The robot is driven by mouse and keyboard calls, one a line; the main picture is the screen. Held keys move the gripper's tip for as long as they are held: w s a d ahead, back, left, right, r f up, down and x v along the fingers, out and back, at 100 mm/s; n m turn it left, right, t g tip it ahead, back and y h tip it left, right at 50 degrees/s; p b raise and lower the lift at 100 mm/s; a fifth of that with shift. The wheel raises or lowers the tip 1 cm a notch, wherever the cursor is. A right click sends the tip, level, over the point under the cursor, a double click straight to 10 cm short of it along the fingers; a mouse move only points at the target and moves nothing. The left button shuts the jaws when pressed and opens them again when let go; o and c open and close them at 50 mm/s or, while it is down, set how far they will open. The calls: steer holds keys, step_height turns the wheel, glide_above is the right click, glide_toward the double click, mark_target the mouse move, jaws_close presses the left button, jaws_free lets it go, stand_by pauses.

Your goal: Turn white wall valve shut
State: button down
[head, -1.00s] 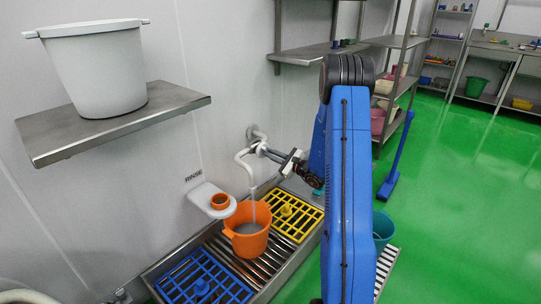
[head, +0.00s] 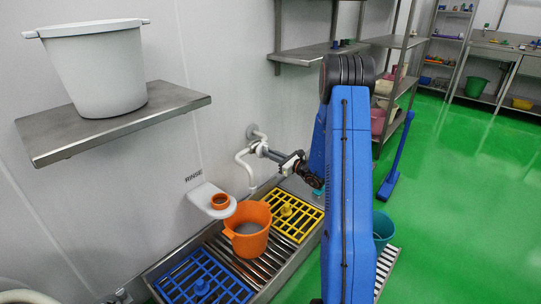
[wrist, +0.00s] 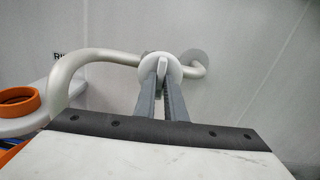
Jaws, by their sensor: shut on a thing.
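The white wall valve (wrist: 174,68) has a round knob with a raised grip bar, on a white pipe (wrist: 110,56) that leaves the wall and bends down to the left. In the wrist view, my gripper (wrist: 162,84) is shut on the grip bar, one finger on each side. In the head view, my gripper (head: 268,153) meets the valve from the right, and the fingers partly hide it. The pipe's spout (head: 251,184) hangs above an orange bucket (head: 249,241). No water stream shows under the spout.
The bucket stands on a steel drain trough (head: 262,266) between a yellow grate (head: 306,222) and a blue grate (head: 186,280). A white wall holder (head: 199,196) with an orange ring is left of the spout. A shelf (head: 60,137) carries a white bucket (head: 98,72).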

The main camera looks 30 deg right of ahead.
steer(key=shift+m, duration=0.5)
steer(key=shift+f, duration=0.1)
steer(key=c, duration=1.8)
jaws_free()
steer(key=v, duration=1.7)
steer(key=shift+s+d, duration=0.1)
steer(key=shift+s, duration=0.1)
